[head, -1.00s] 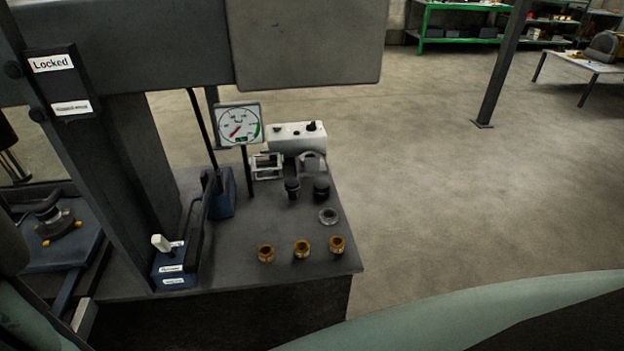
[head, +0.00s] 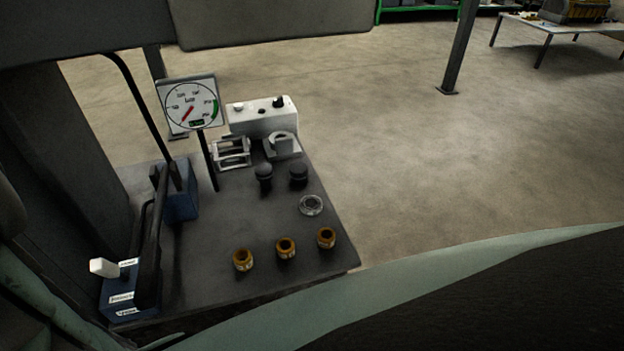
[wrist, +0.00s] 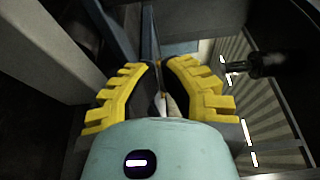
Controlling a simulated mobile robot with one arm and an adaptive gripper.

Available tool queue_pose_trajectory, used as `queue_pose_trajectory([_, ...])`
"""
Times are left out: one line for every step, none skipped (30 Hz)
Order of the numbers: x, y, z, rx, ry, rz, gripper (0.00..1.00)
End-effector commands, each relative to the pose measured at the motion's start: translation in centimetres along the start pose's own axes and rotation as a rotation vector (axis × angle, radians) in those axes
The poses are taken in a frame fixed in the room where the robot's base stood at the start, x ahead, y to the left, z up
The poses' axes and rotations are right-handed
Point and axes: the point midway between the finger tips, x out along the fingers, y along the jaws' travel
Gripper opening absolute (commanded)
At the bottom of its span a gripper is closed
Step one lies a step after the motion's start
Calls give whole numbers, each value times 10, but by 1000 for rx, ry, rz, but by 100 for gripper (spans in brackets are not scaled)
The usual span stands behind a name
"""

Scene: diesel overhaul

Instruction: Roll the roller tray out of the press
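In the wrist view my gripper (wrist: 160,68) has yellow-toothed fingers with dark inner pads close together. A narrow gap shows a thin bar and a small pale piece; I cannot tell whether the pads grip anything. A blue surface (wrist: 185,46) lies just beyond the fingers; I cannot tell whether it is the roller tray. The press shows in the head view as a dark column (head: 70,150) at left and a grey beam (head: 270,22) across the top. The tray and my gripper are outside the head view.
A dark bench (head: 205,270) holds a pressure gauge (head: 192,104), a blue pump unit (head: 125,292) with a white knob, a white box (head: 262,116) and several brass bushings (head: 286,247). A black cylinder (wrist: 262,65) juts in at the wrist view's right. The floor right of the bench is clear.

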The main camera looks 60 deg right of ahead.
Motion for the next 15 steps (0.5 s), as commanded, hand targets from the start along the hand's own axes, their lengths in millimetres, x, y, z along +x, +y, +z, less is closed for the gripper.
queue_pose_trajectory([8,0,-2,-1,3,-4,0])
queue_pose_trajectory([12,0,-2,-2,3,-5,0])
queue_pose_trajectory([16,0,-2,-3,2,-4,0])
queue_pose_trajectory([19,2,-2,-2,3,-2,0])
queue_pose_trajectory([23,2,-2,-1,3,-1,0])
queue_pose_trajectory([27,2,-2,-1,4,-2,0])
queue_pose_trajectory([31,2,-2,-2,4,-3,0])
queue_pose_trajectory([34,1,-2,-3,4,-4,0])
queue_pose_trajectory([39,0,-2,-3,3,-5,0])
queue_pose_trajectory([40,0,-1,-3,3,-4,0])
queue_pose_trajectory([37,-1,3,-2,2,-3,0])
queue_pose_trajectory([35,-1,7,-1,2,0,0])
queue_pose_trajectory([34,0,10,0,2,2,0])
queue_pose_trajectory([32,0,12,0,2,3,0])
queue_pose_trajectory([31,0,15,0,3,3,0])
